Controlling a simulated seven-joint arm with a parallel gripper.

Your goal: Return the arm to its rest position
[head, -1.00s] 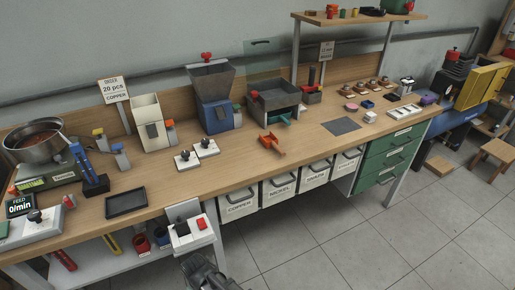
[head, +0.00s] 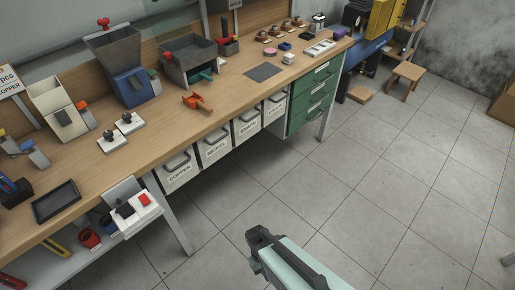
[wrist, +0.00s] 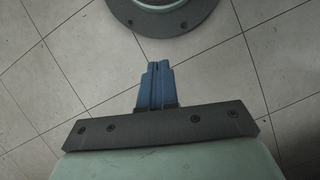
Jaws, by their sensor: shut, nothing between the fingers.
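My gripper (head: 258,234) hangs over the open tiled floor in front of the bench in the head view, at the bottom centre, with my pale green arm behind it. In the wrist view its blue fingers (wrist: 158,76) are together, with nothing held between them. They point down toward the floor tiles, apart from the bench and from everything on it.
The wooden bench (head: 225,112) runs along the left and top. Below it are white bins (head: 215,145) and green drawers (head: 313,101). A bench leg (head: 174,225) stands left of my gripper. A wooden stool (head: 406,75) is at upper right. Much floor is clear.

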